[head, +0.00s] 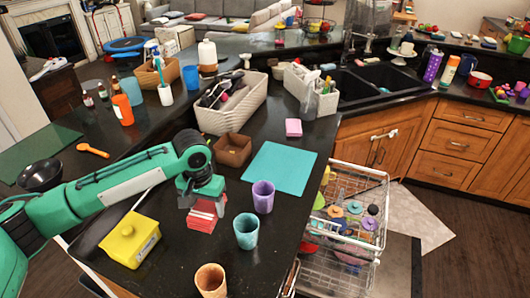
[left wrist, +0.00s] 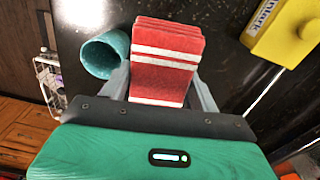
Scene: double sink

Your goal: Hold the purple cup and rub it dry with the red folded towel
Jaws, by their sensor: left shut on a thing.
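The purple cup (head: 263,196) stands upright on the black counter, at the near edge of the teal mat, to the right of my left gripper. The red folded towel (head: 201,219) has white stripes and is under my left gripper (head: 204,197) in the head view. In the left wrist view, the towel (left wrist: 166,60) sits between the two fingers of my left gripper (left wrist: 163,88), which is shut on it. I cannot tell whether the towel touches the counter. My right gripper is not in view.
A teal cup (head: 246,231) stands near the purple cup; a terracotta cup (head: 210,281) is at the front edge. A yellow box (head: 130,240) is left of the towel. A brown box (head: 233,150) stands behind it. An open dishwasher rack (head: 345,225) is right of the counter.

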